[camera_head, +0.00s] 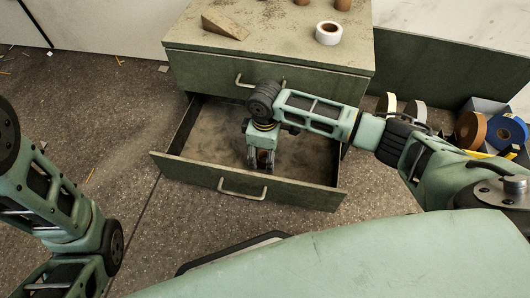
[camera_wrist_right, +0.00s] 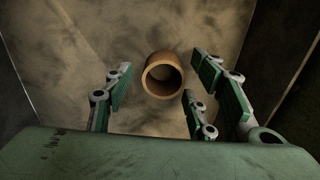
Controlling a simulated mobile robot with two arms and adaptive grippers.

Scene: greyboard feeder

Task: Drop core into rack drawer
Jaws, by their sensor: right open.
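The rack's lower drawer (camera_head: 295,192) is pulled out, and its dusty floor shows. My right gripper (camera_head: 262,162) points down inside the drawer. In the right wrist view its fingers (camera_wrist_right: 165,95) are spread open. A brown cardboard core (camera_wrist_right: 163,75) shows beyond and between the fingers, with its round open end towards the camera. No finger visibly grips it. The gripper hides the core in the head view. I cannot tell whether the core rests on the drawer floor. My left arm is at the left edge, and its gripper is out of view.
The upper drawer (camera_head: 215,75) is shut. Several rolls (camera_head: 471,130) stand at the right. Open floor (camera_head: 110,120) lies left of the drawer.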

